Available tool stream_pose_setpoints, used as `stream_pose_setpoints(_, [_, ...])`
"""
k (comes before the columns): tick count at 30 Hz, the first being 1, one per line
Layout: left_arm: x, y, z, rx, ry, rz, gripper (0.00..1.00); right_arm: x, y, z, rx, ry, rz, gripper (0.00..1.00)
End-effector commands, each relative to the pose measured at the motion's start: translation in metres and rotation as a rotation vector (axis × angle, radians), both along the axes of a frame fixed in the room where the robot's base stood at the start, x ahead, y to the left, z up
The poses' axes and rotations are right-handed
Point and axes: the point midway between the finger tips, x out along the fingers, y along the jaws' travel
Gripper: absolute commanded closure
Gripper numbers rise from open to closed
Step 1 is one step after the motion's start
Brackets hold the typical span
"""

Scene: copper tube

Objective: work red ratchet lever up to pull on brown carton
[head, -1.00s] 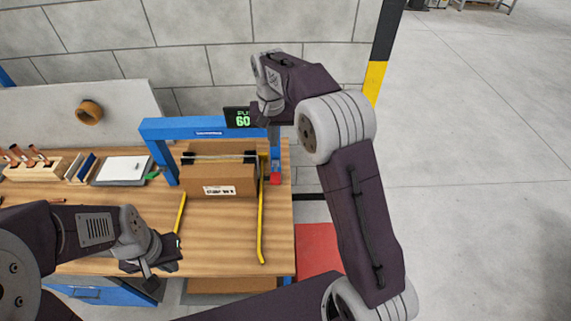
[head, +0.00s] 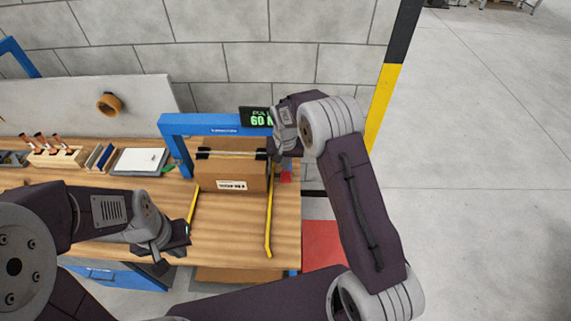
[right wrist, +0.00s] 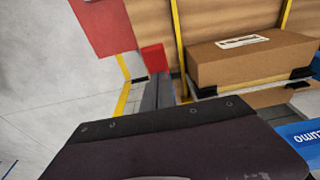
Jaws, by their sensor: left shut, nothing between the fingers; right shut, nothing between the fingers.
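The brown carton (head: 232,172) stands on the wooden bench inside a blue frame, with a bar and strap across its top. It also shows in the right wrist view (right wrist: 245,62). The red end of the ratchet lever (head: 286,177) sits at the frame's right post, partly hidden by my right gripper in the head view. It shows as a red block in the right wrist view (right wrist: 153,58). My right gripper (head: 277,155) is shut and empty, just above the red lever; contact cannot be told. My left gripper (head: 166,262) is shut and empty near the bench's front edge.
The blue frame (head: 200,124) carries a display (head: 256,117) showing a green 60. A rack with copper pieces (head: 55,157) and a clipboard (head: 139,160) lie left. A red floor patch (head: 322,244) is right of the bench.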

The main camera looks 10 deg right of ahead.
Motion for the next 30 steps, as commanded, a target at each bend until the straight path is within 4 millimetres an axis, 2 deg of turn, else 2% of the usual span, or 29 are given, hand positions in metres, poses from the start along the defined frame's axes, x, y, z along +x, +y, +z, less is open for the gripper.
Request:
stream_pose_setpoints(1, [0.000, 0.000, 0.005, 0.000, 0.000, 0.000, 1.00, -0.003, 0.001, -0.003, -0.001, 0.004, 0.001, 1.00])
stream_pose_setpoints(6, [0.000, 0.000, 0.007, 0.000, 0.000, 0.000, 1.00, -0.005, 0.001, -0.012, 0.000, 0.000, 0.000, 1.00])
stream_pose_setpoints(16, [0.000, 0.000, 0.005, 0.000, 0.000, 0.000, 1.00, -0.005, 0.001, -0.014, -0.001, -0.003, 0.000, 1.00])
stream_pose_setpoints(26, [0.000, 0.000, -0.025, 0.000, 0.000, 0.000, 1.00, -0.003, 0.001, -0.025, -0.020, -0.071, 0.000, 1.00])
stream_pose_setpoints(30, [0.000, 0.000, -0.049, 0.000, 0.000, 0.000, 1.00, -0.004, 0.001, -0.035, -0.035, -0.117, 0.002, 1.00])
